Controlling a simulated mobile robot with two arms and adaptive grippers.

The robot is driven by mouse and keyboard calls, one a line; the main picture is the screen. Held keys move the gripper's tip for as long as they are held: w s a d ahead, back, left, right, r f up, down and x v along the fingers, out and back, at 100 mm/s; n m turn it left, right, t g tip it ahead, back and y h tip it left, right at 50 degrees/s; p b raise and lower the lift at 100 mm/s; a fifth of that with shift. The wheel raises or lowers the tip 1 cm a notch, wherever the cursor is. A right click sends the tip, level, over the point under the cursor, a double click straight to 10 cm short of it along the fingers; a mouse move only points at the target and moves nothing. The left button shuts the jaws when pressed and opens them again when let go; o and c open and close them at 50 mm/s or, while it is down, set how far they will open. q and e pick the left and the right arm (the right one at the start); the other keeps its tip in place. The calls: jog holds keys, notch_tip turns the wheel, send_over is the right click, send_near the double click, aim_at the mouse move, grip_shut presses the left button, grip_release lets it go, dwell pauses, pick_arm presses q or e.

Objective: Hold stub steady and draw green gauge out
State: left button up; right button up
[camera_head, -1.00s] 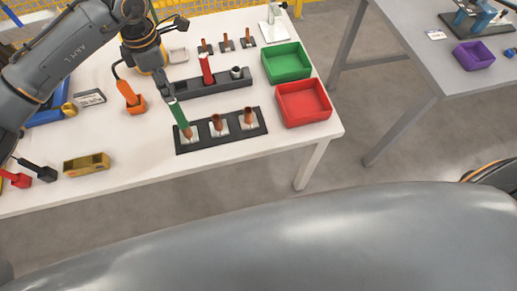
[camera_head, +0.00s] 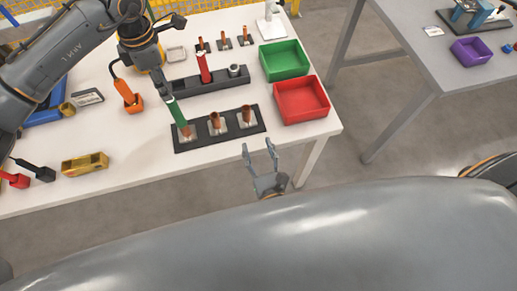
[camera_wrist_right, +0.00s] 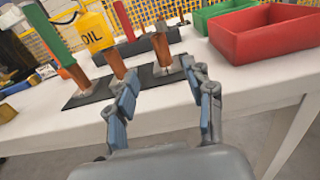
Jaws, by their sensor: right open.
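The green gauge (camera_head: 176,113) stands in the left copper stub (camera_head: 187,132) of the black base plate (camera_head: 203,144). In the right wrist view the green gauge (camera_wrist_right: 42,24) and its copper stub (camera_wrist_right: 77,77) are at the upper left. My left gripper (camera_head: 167,96) is at the gauge's top end and looks shut on it; its fingers are small here. My right gripper (camera_head: 258,146) is open and empty off the table's front edge, right of and nearer than the stub. Its two fingers also show in the right wrist view (camera_wrist_right: 159,72).
Two more copper stubs (camera_head: 215,121) (camera_head: 247,115) stand on the plate, between my right gripper and the green gauge. Behind is a dark rack (camera_head: 215,84) with a red gauge (camera_head: 203,68). A red bin (camera_head: 302,112) and a green bin (camera_head: 284,73) stand at right.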

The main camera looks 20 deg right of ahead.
aim_at(176, 112)
jog(key=w, duration=1.3)
jog(key=shift+w, duration=0.25)
grip_shut()
pick_arm(q)
jog(key=shift+o, duration=1.4)
jog(key=n, duration=0.5)
jog(key=shift+a, duration=0.1)
jog(key=n, duration=0.6)
jog(key=shift+a+n, duration=0.1)
jog(key=shift+n, duration=0.2)
notch_tip(176, 112, down, 6)
jog(key=shift+r, duration=0.1)
jog(key=shift+d+f, duration=0.2)
jog(key=shift+f, duration=2.85)
